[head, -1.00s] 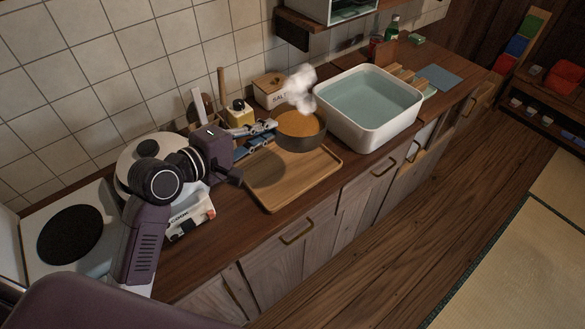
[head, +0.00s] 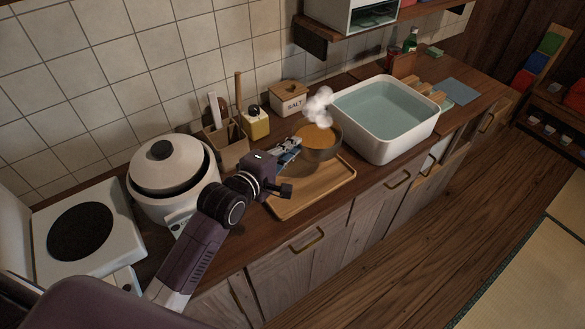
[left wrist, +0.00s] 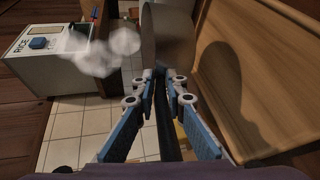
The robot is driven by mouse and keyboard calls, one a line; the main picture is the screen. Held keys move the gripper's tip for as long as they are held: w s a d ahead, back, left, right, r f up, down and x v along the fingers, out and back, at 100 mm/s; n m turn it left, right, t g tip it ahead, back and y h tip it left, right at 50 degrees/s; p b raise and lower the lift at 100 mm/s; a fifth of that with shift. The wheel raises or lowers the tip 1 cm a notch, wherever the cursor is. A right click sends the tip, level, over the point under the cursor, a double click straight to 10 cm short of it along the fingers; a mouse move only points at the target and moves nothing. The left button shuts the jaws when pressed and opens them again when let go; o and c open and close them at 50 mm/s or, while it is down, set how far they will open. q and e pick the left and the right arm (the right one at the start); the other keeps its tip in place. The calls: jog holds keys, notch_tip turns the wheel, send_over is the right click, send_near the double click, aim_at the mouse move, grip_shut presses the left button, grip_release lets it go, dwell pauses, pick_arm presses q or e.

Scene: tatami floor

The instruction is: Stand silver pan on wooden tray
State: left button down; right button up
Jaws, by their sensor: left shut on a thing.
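The silver pan (head: 322,153), filled with orange-brown food and steaming, is upright over the far right part of the wooden tray (head: 292,205). My left gripper (head: 288,150) is shut on its dark handle. In the left wrist view my left fingertips (left wrist: 160,76) close on the handle, with the pan's grey side (left wrist: 170,35) just beyond. The tray (left wrist: 215,62) fills the right of that view and carries a broad shadow. The pan appears held a little above the tray; the exact gap is hard to tell. My right gripper is not in view.
A white basin of water (head: 378,140) stands close right of the pan. A rice cooker (head: 172,180) stands left. The tray's near left part is bare.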

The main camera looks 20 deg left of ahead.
pick_arm(q)
notch_tip(320, 180, down, 8)
jog(key=shift+r, duration=0.2)
dwell(0.3)
jog(key=c, duration=2.4)
grip_release()
jog(key=shift+f, duration=0.25)
jog(key=o, duration=0.4)
jog(key=shift+o, duration=0.2)
